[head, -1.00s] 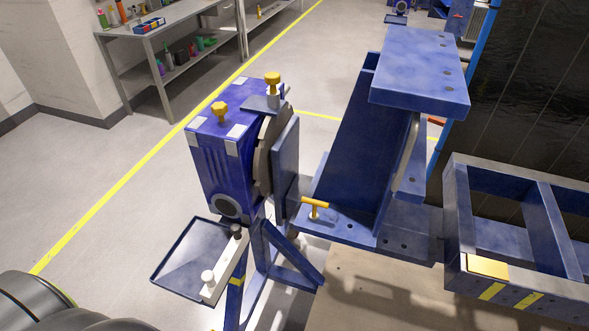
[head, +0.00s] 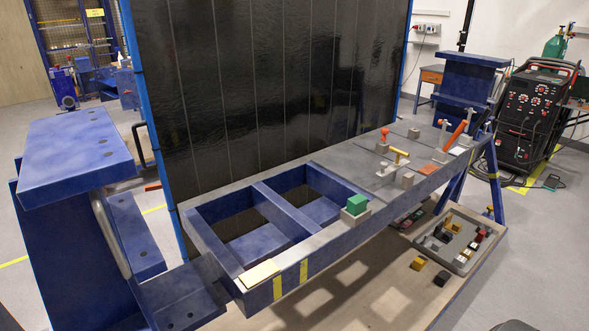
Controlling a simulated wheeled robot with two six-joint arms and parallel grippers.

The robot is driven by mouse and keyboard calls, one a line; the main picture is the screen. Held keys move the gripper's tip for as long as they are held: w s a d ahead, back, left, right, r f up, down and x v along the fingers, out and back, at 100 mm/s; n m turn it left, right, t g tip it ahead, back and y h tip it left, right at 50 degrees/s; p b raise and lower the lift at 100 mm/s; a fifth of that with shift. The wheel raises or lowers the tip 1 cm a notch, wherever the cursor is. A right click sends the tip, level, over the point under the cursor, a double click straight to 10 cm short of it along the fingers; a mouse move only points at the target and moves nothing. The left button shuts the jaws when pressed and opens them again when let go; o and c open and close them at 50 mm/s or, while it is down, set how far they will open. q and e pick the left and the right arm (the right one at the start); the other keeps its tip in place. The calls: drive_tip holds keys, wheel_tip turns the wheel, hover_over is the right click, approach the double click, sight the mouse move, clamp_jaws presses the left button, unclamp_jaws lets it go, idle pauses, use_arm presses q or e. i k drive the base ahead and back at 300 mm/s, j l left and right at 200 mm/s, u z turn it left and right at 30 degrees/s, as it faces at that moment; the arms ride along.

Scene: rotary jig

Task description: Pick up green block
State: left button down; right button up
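The green block (head: 357,204) is a small cube in the head view, right of centre. It sits in a light grey holder (head: 355,217) on the front rail of the blue jig frame (head: 338,229), just right of the frame's two open bays. Neither of my grippers shows clearly, so I cannot see their state or what they hold.
Toggle clamps and small blocks (head: 397,163) stand on the jig's grey plate (head: 350,160). A black screen (head: 270,90) rises behind. A blue bracket (head: 75,160) stands at left. A tray of loose parts (head: 462,262) lies low at right, near a yellow block (head: 418,264).

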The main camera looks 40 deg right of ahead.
sight(356, 205)
drive_tip(key=z, duration=1.55)
drive_tip(key=u, duration=0.3)
drive_tip(key=i+l+u, duration=0.15)
drive_tip(key=l+u, duration=0.2)
drive_tip(key=i+l+u, duration=0.15)
drive_tip(key=l+u, duration=0.5)
drive_tip(key=i+l+u, duration=0.1)
drive_tip(key=l+u, duration=0.25)
drive_tip(key=l, duration=0.1)
